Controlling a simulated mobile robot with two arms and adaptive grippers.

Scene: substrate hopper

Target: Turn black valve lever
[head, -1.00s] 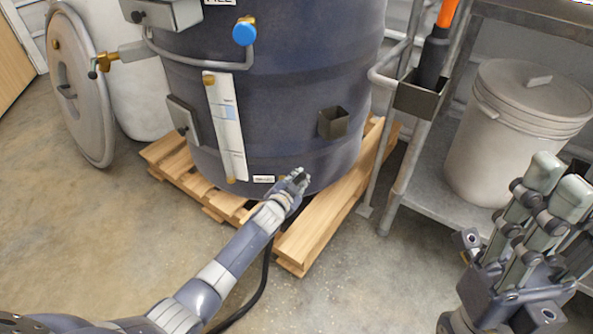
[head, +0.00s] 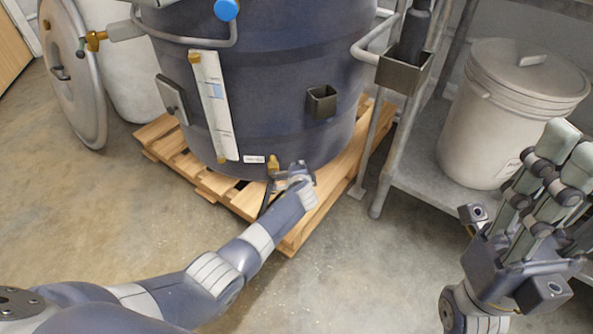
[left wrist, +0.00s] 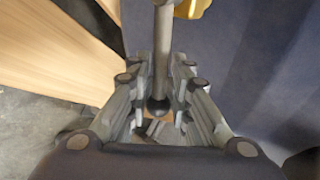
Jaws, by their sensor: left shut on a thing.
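The lever (left wrist: 161,60) shows in the left wrist view as a grey rod with a dark ball end. It runs down from a brass-coloured valve body (left wrist: 192,8) at the top. My left gripper (left wrist: 160,100) is shut on the lever, with its fingers on both sides of the rod. In the head view the brass valve (head: 273,165) is low on the front of the dark blue drum (head: 270,100). My left gripper (head: 297,172) is just right of it and hides the lever there. My right gripper (head: 515,180) is open and empty at the right.
The drum stands on a wooden pallet (head: 205,183). A metal rack (head: 410,180) with a lidded white bucket (head: 490,130) is to the right. A round lid (head: 72,85) leans at the left. The concrete floor (head: 100,215) at the front left is clear.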

